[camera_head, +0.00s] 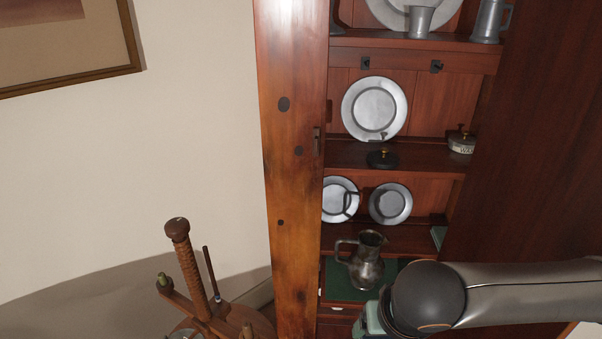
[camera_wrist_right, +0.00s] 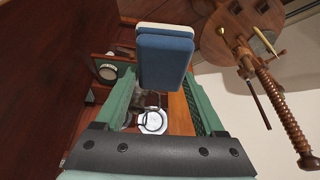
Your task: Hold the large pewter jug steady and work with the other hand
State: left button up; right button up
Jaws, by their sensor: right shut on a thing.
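The large pewter jug (camera_head: 368,265) stands upright on a green-lined surface low in the cupboard. Its handle is on the left and its spout on the right. My right arm comes in from the right in the head view. Its gripper (camera_head: 370,320) shows only partly at the bottom edge, apart from and below the jug. In the right wrist view the right gripper (camera_wrist_right: 163,80) is shut on a blue block with a pale layer (camera_wrist_right: 165,58). My left gripper is not in view.
Pewter plates (camera_head: 375,107) stand on the shelves above. A wooden spinning-wheel-like stand (camera_head: 195,270) is at the lower left, beyond the cupboard's upright (camera_head: 290,150).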

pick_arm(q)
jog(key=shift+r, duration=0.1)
pick_arm(e)
jog(key=d, duration=0.7)
jog(key=shift+s+d+r, duration=0.2)
jog(key=shift+s, duration=0.1)
